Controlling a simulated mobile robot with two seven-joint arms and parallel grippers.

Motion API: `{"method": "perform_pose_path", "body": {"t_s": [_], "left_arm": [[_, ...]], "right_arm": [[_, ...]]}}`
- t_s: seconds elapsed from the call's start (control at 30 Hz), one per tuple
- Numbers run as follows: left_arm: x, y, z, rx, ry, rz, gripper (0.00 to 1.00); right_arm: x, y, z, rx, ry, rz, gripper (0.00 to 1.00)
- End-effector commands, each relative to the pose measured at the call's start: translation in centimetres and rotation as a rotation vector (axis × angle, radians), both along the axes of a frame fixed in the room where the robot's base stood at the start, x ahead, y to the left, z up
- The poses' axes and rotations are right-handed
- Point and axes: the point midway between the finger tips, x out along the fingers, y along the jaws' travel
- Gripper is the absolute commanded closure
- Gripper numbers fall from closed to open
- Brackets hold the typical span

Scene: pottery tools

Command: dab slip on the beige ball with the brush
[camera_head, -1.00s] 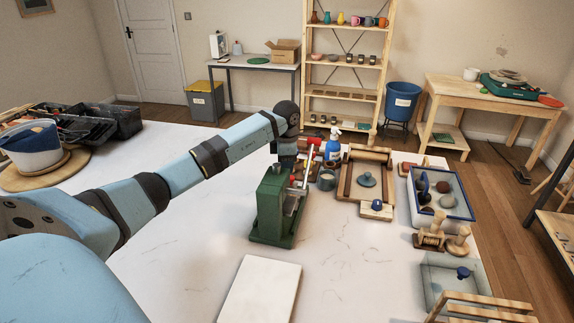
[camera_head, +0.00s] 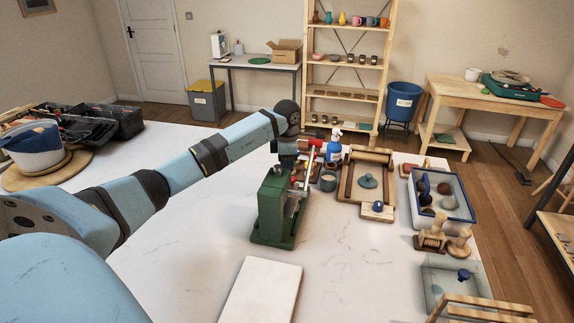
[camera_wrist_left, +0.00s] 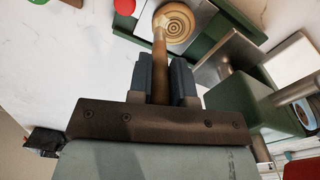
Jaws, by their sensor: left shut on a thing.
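My left gripper (camera_wrist_left: 160,80) is shut on a wooden handle (camera_wrist_left: 160,48) with a round ringed end. I cannot tell whether this is the brush; no bristles show. In the head view my left gripper (camera_head: 289,152) is just above and behind the green machine (camera_head: 270,208), and its fingertips are hidden. The likely beige ball (camera_head: 447,202) lies in the blue-rimmed tray (camera_head: 472,212) at the right, apart from the gripper. A dark cup (camera_head: 328,183) with pale contents stands right of the machine; I cannot tell whether it holds slip. My right gripper is not in view.
A spray bottle (camera_head: 333,151), a wooden frame (camera_head: 345,188) and wooden stamps (camera_head: 432,237) crowd the right half. A white slab (camera_head: 262,290) lies in front. Black tool trays (camera_head: 85,122) stand far left. The table's left middle is clear.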

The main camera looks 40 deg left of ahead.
Motion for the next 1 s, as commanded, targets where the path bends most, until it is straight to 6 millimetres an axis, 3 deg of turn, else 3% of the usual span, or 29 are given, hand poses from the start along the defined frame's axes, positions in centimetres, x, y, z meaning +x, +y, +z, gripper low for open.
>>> {"method": "perform_pose_path", "body": {"t_s": [0.03,0.5,1.0], "left_arm": [[0.0,0.0,1.0,0.001,-0.002,0.0,0.95],[0.1,0.1,5.8,0.001,-0.004,0.0,0.95],[0.1,0.0,6.1,-0.001,-0.004,0.0,0.95]], "right_arm": [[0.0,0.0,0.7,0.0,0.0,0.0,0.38],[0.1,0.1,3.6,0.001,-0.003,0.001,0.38],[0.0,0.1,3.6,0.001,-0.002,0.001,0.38]]}}
